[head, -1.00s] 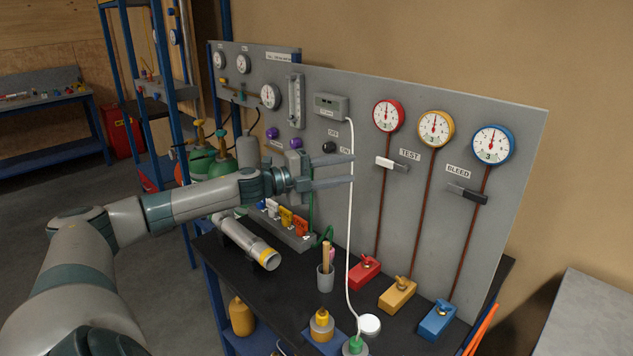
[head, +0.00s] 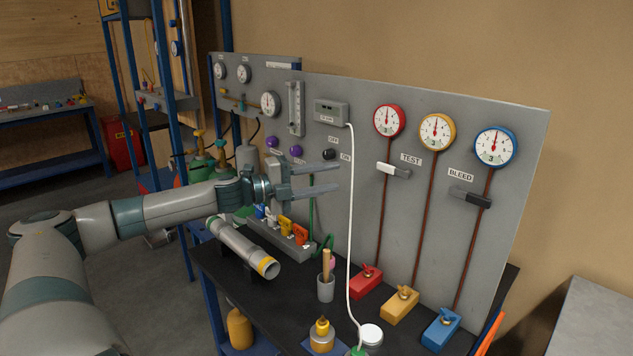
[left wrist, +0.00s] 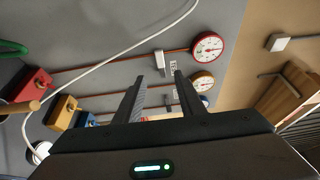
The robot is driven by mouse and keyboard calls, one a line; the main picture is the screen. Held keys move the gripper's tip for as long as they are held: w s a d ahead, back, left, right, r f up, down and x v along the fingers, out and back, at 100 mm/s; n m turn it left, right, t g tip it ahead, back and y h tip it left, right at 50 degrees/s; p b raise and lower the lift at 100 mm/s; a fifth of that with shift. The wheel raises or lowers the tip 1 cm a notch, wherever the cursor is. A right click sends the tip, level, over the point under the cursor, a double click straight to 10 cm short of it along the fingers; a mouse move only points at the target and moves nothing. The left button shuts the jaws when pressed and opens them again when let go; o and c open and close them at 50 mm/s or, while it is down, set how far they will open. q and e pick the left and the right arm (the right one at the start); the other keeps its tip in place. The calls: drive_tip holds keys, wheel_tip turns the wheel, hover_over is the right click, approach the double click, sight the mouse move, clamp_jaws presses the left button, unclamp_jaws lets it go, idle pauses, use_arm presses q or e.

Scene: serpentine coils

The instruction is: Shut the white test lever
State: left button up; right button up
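The white test lever (head: 386,167) is on the upright grey panel, below the red-rimmed gauge (head: 389,120) and left of the TEST label. Its handle lies across the red-brown pipe, nearly level, with a dark piece at its right end. In the left wrist view the lever (left wrist: 158,59) shows beyond the fingertips, small and partly unclear. My left gripper (head: 337,175) is open and empty, in front of the panel and left of the lever, apart from it. In the left wrist view its two fingers (left wrist: 169,76) are spread. My right gripper is not in view.
A dark lever (head: 470,197) marked BLEED is to the right. A white cable (head: 350,230) hangs between my gripper and the test lever. A black bench (head: 285,290) below holds coloured valve blocks, a cup (head: 326,287) and a grey pipe (head: 243,248).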

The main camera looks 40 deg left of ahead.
use_arm(q)
drive_tip(key=shift+v, duration=1.1)
drive_tip(key=shift+s+a, duration=0.1)
drive_tip(key=shift+s, duration=0.05)
drive_tip(key=shift+s, duration=0.1)
idle(0.4)
